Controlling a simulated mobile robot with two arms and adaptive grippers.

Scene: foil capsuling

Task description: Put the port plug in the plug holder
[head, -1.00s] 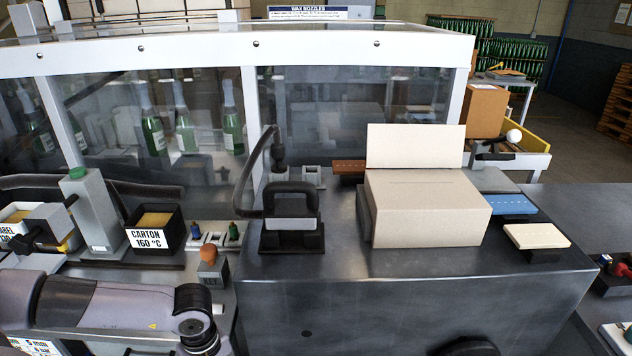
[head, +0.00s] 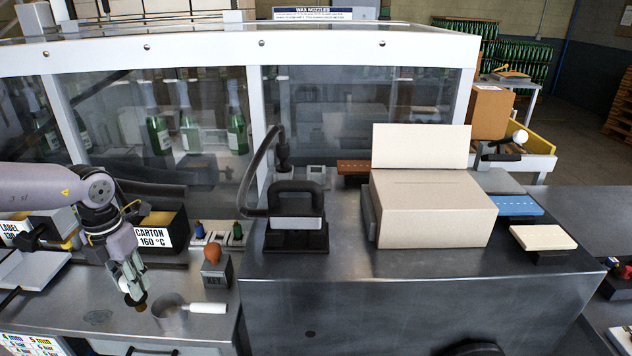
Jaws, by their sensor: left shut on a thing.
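My left gripper (head: 133,289) hangs fingers down over the steel bench at the left. It is shut on a small dark and gold piece, seemingly the port plug (head: 138,304), which shows at the fingertips and is partly hidden by them. The white plug holder (head: 217,241) stands farther back and to the right of the gripper. A blue plug (head: 198,230) is at its left end and a green plug (head: 237,231) at its right end. The middle place looks free of a tall plug, but is too small to be sure. My right gripper is out of view.
A grey KEY block (head: 216,275) with an orange knob stands just in front of the holder. A round steel pan (head: 168,312) with a white handle lies right of the gripper. The black CARTON bin (head: 172,215) is behind. A raised steel cabinet (head: 330,285) borders the right.

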